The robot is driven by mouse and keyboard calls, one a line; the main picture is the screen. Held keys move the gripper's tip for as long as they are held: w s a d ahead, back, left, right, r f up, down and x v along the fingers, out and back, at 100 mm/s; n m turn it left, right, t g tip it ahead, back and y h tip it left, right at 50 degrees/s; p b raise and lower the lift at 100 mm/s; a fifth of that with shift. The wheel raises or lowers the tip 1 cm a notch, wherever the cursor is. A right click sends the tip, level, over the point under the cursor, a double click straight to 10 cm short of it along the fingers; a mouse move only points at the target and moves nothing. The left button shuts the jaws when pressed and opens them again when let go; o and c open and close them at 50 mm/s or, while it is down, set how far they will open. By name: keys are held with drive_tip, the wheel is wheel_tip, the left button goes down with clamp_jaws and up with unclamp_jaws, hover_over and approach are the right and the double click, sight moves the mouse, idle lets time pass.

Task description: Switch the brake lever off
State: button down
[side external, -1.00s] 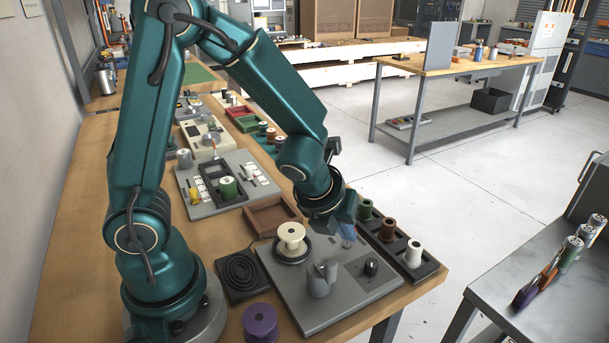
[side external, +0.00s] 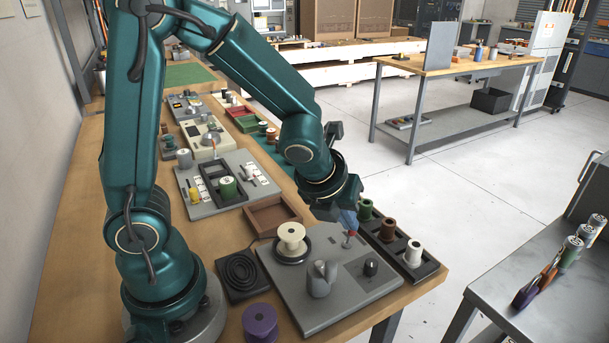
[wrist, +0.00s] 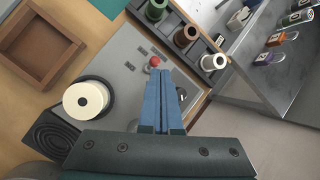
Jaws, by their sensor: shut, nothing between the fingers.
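The brake lever (side external: 350,239), a short stalk with a red ball tip, stands on the grey winder panel (side external: 300,300) near its far edge. In the wrist view the lever's red tip (wrist: 154,61) shows just beyond my fingertips. My gripper (side external: 350,222) is shut and empty, with blue fingers pointing down close above the lever. In the wrist view the shut fingers (wrist: 160,76) lie side by side, ending just short of the red ball. I cannot tell whether they touch it. The lever's exact tilt is unclear.
The panel also carries a cream spool (side external: 291,238), a grey two-part post (side external: 321,279) and a black knob (side external: 371,267). A dark rack of spools (side external: 429,266) stands close on the right. A brown tray (side external: 272,217) and purple spool (side external: 260,322) are nearby.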

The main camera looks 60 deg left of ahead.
wheel_tip(320, 180, up, 9)
drive_tip(key=d, duration=0.1)
drive_tip(key=shift+w+d, duration=0.2)
drive_tip(key=shift+w, duration=0.25)
drive_tip(key=s+a+r+n, duration=0.2)
drive_tip(key=s+r+n, duration=0.2)
drive_tip(key=s+n, duration=0.3)
drive_tip(key=s+d+f+n+h, duration=0.1)
drive_tip(key=s+f+n, duration=0.1)
drive_tip(key=n, duration=0.8)
drive_tip(key=s+d+f+n, duration=0.1)
drive_tip(key=s+n, duration=0.4)
drive_tip(key=n, duration=0.6)
drive_tip(key=shift+s+d+f+n+h, duration=0.2)
drive_tip(key=shift+f+n+h, duration=0.15)
drive_tip(key=shift+f, duration=0.35)
